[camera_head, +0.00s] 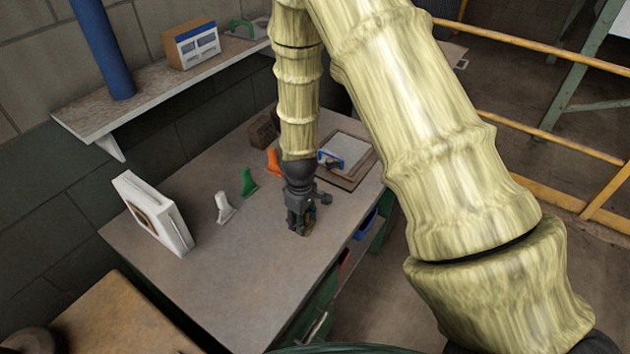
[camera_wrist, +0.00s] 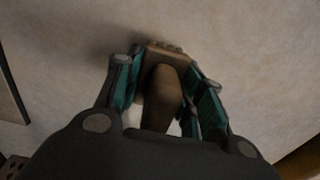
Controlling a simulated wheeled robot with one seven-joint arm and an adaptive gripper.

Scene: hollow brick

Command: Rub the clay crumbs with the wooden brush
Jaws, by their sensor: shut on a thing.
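My gripper (camera_head: 302,222) is low over the right part of the workbench (camera_head: 235,255), its fingers pointing down. It is shut on the wooden brush, whose brown handle (camera_wrist: 163,95) stands between the teal-padded fingers in the wrist view. The brush's wider tan end lies beyond the fingertips, close to the bench top. I cannot tell whether it touches the surface. In the head view only a small brown bit of the brush (camera_head: 308,231) shows by the fingers. I cannot make out any clay crumbs in either view.
White, green (camera_head: 248,182) and orange (camera_head: 273,162) items stand in a row left of my gripper. A white box (camera_head: 153,214) stands further left. Behind are a brown brick (camera_head: 263,131) and a framed board (camera_head: 350,178) with a blue-handled tool. The bench's front middle is clear.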

